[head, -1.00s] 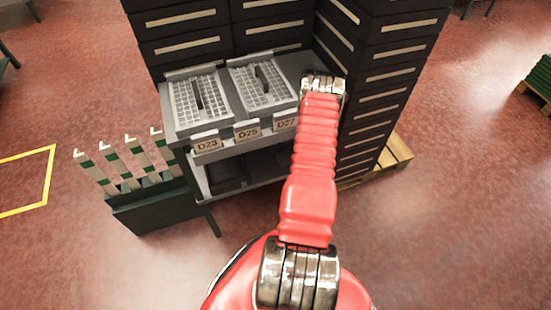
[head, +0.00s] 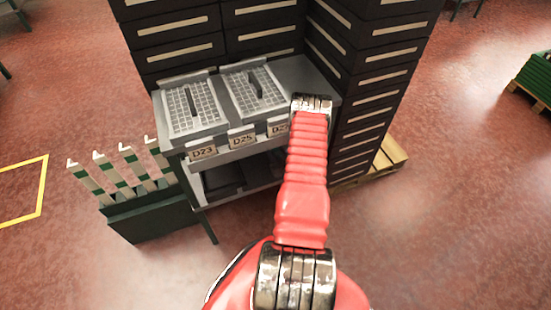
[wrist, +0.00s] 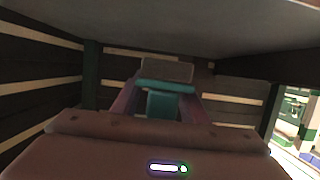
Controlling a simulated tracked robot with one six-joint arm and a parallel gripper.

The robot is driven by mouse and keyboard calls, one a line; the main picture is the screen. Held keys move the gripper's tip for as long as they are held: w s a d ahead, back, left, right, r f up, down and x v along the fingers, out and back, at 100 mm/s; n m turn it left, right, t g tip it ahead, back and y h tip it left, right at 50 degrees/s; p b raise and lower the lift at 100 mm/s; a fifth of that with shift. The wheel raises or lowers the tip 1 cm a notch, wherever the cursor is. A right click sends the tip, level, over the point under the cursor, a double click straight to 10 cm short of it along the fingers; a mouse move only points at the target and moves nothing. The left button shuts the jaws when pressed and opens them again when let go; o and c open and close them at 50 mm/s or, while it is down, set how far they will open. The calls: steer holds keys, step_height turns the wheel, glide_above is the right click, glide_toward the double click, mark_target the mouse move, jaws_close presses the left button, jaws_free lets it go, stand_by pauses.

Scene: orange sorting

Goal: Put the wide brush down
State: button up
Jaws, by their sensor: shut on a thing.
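In the wrist view my gripper (wrist: 163,92) is shut on the wide brush (wrist: 166,70), seen as a greyish block with a teal band and teal part below it, between the two fingers. The view is dark, and the brush's far end is hard to make out. A flat grey surface lies above them. In the head view my red arm reaches over the right part of the grey stand (head: 300,72), and both gripper and brush are hidden there.
Two pale grid trays (head: 190,118) (head: 272,98) lie on the stand, above labels D23, D25 and a partly covered third. Below is a lower shelf with dark contents. Dark stacked crates (head: 375,75) stand behind and right. A slatted rack (head: 150,210) stands left.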

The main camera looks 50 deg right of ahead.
mark_target(276, 157)
stand_by(0.3)
steer(key=shift+f, duration=2.1)
steer(key=o, duration=1.2)
steer(key=shift+f, duration=0.1)
steer(key=v, duration=1.2)
steer(key=shift+s, duration=0.1)
